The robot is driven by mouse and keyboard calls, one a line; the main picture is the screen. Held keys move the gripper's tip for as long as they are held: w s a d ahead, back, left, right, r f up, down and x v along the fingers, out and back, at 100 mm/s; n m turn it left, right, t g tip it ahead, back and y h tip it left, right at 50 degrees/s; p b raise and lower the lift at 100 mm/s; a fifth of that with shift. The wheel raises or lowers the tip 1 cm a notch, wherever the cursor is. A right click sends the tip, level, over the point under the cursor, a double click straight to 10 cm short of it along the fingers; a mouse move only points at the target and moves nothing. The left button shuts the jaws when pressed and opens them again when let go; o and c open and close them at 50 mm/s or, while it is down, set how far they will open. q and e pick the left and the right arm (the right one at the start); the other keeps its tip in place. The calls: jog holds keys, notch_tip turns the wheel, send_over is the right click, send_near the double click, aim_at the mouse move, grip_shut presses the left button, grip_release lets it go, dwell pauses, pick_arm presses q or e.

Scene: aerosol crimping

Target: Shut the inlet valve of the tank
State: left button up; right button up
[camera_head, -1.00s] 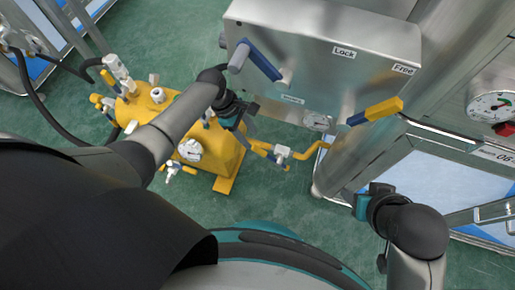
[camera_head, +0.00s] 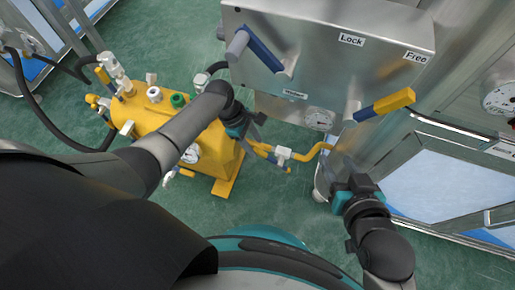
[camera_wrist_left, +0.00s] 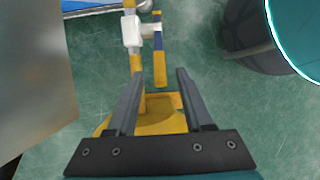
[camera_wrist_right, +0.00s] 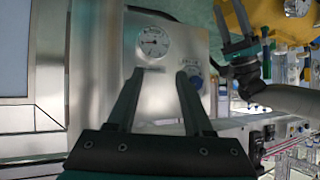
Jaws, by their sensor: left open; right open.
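The yellow tank (camera_head: 228,160) stands on the floor at left in the head view, partly hidden by my left arm. A yellow pipe runs from its right side through a white valve (camera_head: 283,153) with a blue-and-yellow lever. In the left wrist view this valve (camera_wrist_left: 132,30) shows with its lever (camera_wrist_left: 159,62) roughly parallel to the pipe. No label shows whether it is the inlet valve. My left gripper (camera_wrist_left: 156,74) is open and empty; the lever's end appears between its fingertips, depth unclear. My right gripper (camera_wrist_right: 158,76) is open and empty, before the steel cabinet.
Black hoses (camera_head: 55,128) join the tank's left. Green floor (camera_head: 265,205) is clear in front.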

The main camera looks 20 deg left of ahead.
aim_at(258, 150)
pick_arm(q)
jog(key=shift+b+x, duration=0.65)
jog(key=shift+x, duration=0.3)
jog(key=shift+d+f+b, duration=0.3)
jog(key=shift+f+b, duration=0.2)
jog(key=shift+f, duration=0.1)
pick_arm(e)
jog(key=shift+a+r+t+y, duration=0.55)
jog(key=shift+a+t, duration=0.35)
jog(key=shift+t, duration=0.1)
jog(key=shift+a+r+t+y, duration=0.55)
jog(key=shift+a+t, duration=0.3)
jog(key=shift+t, duration=0.15)
jog(key=shift+s, duration=0.1)
pick_arm(q)
jog(key=shift+c, duration=0.2)
grip_shut()
